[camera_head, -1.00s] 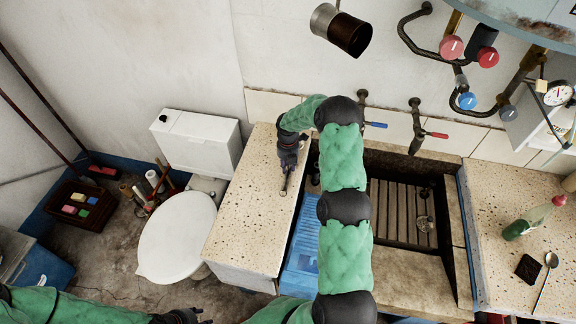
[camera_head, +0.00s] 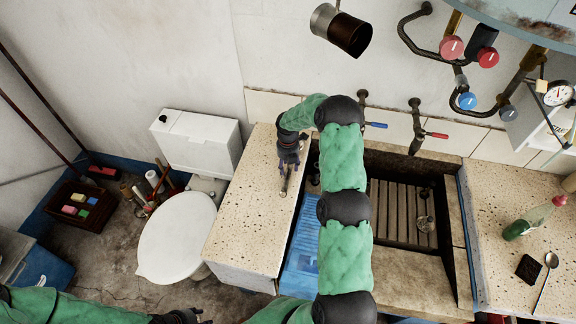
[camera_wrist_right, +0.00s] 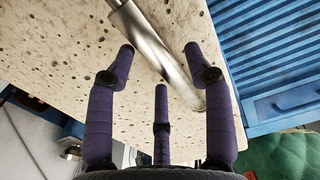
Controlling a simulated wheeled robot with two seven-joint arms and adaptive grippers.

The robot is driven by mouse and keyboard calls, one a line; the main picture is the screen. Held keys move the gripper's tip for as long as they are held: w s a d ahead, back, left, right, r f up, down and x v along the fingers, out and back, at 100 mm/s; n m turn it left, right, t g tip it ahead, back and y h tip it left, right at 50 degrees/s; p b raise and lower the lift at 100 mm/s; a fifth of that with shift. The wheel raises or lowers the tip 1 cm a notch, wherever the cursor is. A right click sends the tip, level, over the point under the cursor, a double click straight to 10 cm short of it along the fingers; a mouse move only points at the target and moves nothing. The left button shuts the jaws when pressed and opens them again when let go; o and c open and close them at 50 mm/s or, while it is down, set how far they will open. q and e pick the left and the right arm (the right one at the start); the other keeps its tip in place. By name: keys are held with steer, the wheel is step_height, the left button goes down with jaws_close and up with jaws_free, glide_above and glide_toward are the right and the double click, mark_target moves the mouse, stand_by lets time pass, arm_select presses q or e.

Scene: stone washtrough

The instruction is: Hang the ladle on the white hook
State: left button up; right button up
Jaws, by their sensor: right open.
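I cannot make out a white hook.
The stone trough (camera_head: 400,270) with a slatted rack (camera_head: 395,212) lies right of my right arm. A green bottle (camera_head: 535,217) and dark pad (camera_head: 529,268) share the right counter. A toilet (camera_head: 178,235) stands left. Taps and pipes (camera_head: 417,125) project from the wall.

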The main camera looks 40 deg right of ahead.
mark_target(288, 170)
step_height(288, 170, up, 10)
steer(key=p, duration=0.1)
steer(key=shift+s+a, duration=0.3)
steer(key=shift+s, duration=0.05)
steer(key=shift+r, duration=0.1)
